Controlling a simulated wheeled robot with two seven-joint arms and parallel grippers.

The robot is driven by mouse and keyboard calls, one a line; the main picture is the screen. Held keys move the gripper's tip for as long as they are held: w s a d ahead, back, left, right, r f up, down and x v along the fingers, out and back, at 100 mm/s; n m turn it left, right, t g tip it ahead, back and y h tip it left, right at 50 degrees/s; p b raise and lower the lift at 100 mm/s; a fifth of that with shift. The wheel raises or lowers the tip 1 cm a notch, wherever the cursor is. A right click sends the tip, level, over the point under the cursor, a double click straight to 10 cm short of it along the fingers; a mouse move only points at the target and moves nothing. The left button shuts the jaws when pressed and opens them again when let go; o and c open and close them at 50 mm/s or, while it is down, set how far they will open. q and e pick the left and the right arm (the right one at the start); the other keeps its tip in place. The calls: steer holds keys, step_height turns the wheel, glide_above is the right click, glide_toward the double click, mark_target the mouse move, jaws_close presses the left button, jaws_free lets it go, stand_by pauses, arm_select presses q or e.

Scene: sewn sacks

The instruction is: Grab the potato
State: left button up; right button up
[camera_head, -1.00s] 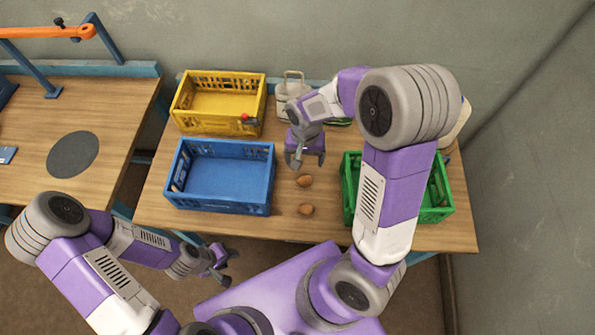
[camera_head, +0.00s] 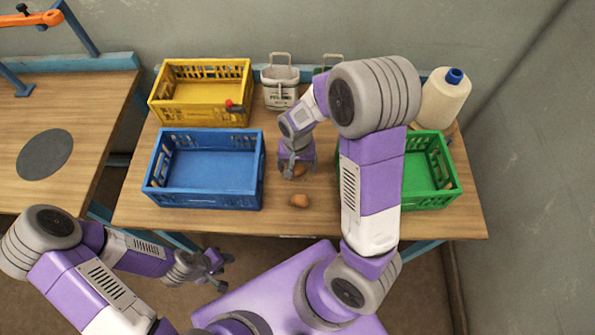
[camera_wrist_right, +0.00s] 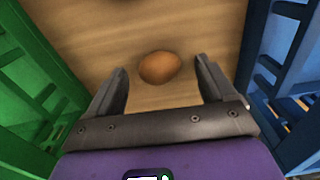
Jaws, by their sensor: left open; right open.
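In the right wrist view this potato (camera_wrist_right: 160,67) lies between the two fingertips, with a gap on either side. My right gripper is open and empty, low over it. My left gripper (camera_head: 219,266) is open and empty, off the table's front edge at lower left.
The blue crate (camera_head: 207,200) stands left of the potatoes. The green crate (camera_head: 432,203) stands at right, partly behind my right arm. A yellow crate (camera_head: 200,113), a pale handled container (camera_head: 280,86) and a blue-capped bottle (camera_head: 443,98) stand at the back.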

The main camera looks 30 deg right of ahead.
steer(key=shift+f, duration=0.75)
steer(key=c, duration=1.1)
steer(key=shift+r, duration=0.1)
